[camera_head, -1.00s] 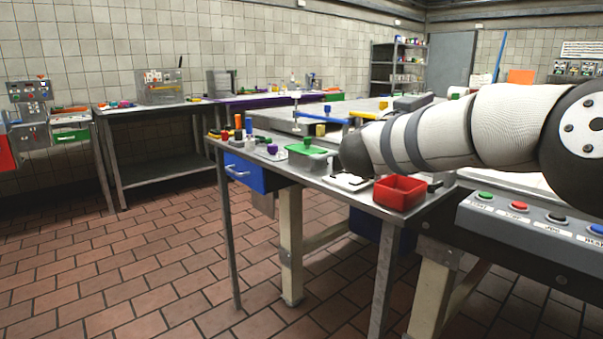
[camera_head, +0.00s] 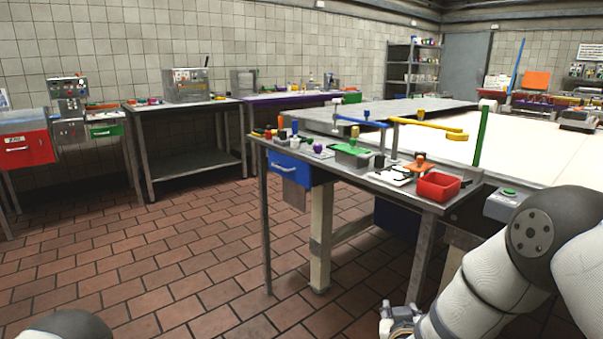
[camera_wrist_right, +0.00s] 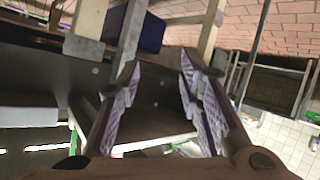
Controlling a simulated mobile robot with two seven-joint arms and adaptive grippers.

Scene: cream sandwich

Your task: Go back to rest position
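My right arm comes in at the lower right of the head view and bends down in front of the table's near end. My right gripper (camera_head: 398,322) hangs low over the tiled floor, partly cut off by the bottom edge. In the right wrist view, my right gripper (camera_wrist_right: 160,72) has its two purple-padded fingers spread, with nothing between them. A rounded piece of my left arm shows at the bottom left of the head view; my left gripper is out of view.
A metal table (camera_head: 330,170) with small tools and a red bin (camera_head: 438,187) stands ahead of the right arm. A control box (camera_head: 505,205) sits close beside that arm. A back bench (camera_head: 185,104) stands at the left. The brick floor (camera_head: 190,250) between is clear.

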